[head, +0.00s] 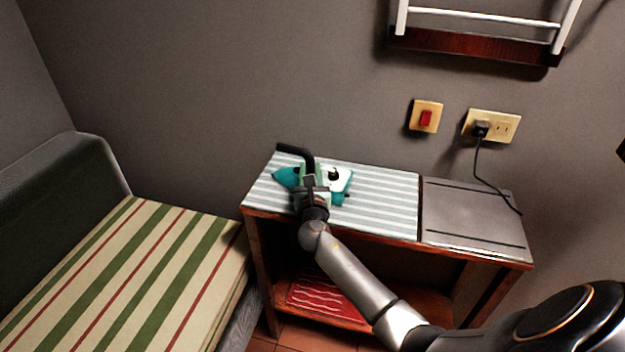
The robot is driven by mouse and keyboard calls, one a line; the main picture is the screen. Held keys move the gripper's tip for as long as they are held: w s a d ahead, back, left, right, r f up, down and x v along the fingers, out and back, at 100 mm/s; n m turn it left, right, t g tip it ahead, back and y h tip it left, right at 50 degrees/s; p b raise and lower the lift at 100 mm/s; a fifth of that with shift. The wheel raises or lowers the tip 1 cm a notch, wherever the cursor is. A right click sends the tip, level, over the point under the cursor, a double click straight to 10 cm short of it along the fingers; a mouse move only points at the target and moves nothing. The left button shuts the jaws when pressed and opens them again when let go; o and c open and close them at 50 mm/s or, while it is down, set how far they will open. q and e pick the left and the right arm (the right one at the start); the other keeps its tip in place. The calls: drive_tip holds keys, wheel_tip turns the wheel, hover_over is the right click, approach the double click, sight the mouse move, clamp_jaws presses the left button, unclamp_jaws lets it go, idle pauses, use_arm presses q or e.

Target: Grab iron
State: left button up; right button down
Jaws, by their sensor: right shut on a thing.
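The iron (341,179) is teal and white with a dark handle part. It is on or just above the striped cloth top of a small wooden table; I cannot tell whether it touches the cloth. My right gripper (309,178) reaches in from the lower right and is shut on the iron, hiding its middle. A black curved piece (292,150) sticks up behind the gripper. My left gripper is not in view.
The table has a striped cloth (390,208) and a grey metal plate (470,220) at right. A corded plug sits in the wall outlet (492,126). A striped bed (150,275) stands at left. A red cloth (325,300) lies on the lower shelf.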

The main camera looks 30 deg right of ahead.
idle(0.8)
drive_tip(key=shift+w+r, duration=0.1)
drive_tip(key=shift+r, duration=0.15)
